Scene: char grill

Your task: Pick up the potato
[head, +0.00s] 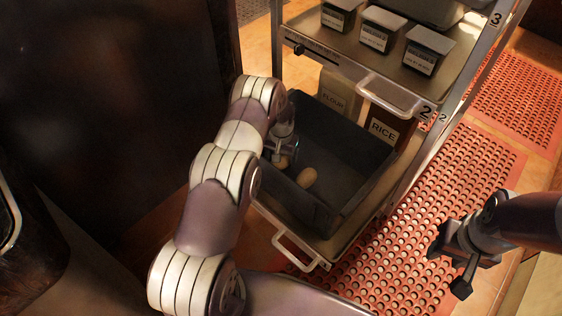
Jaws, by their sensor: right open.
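A potato (306,178), tan and oval, lies on the floor of a dark grey bin (350,133) on the lower shelf of a metal rack. A second tan piece (282,162), probably another potato, shows right at my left gripper (281,158). My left gripper reaches down into the bin near its left wall, just left of the first potato. Its fingers are small and partly hidden by my arm, so I cannot tell whether they hold the second piece. My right gripper (448,268) is open and empty, at the right over the red floor mat.
Bags marked flour (333,101) and rice (383,132) stand behind the bin. Lidded containers (383,28) sit on the shelf above. Shelf handles (300,250) stick out in front. A dark panel (100,100) fills the left; a perforated red mat (400,245) covers the floor at right.

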